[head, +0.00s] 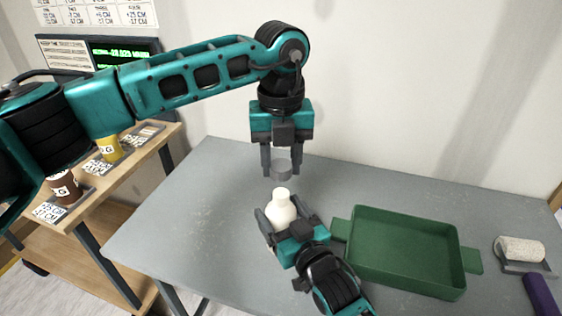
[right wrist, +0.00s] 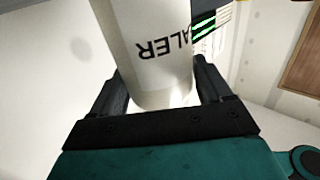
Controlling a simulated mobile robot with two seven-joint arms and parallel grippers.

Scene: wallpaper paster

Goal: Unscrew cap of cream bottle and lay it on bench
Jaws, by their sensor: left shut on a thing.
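The cream bottle (head: 281,209) stands upright at the bench's middle, its narrow neck bare on top. In the right wrist view the bottle (right wrist: 150,60) shows dark letters, "ALER", upside down. My right gripper (head: 287,216) is around its body, with a finger against each side. The grey cap (head: 282,170) is between the fingertips of my left gripper (head: 282,172), which points down and is shut on it. The cap is above the bottle's neck, with a small gap between them. The grey bench (head: 190,225) lies under all this.
A green tray (head: 455,285) stands on the bench to the right of the bottle. A white roller (head: 520,250) and a purple object (head: 541,293) lie at the far right. The bench left of the bottle is clear. A wooden cart (head: 150,160) with labelled containers stands at the left.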

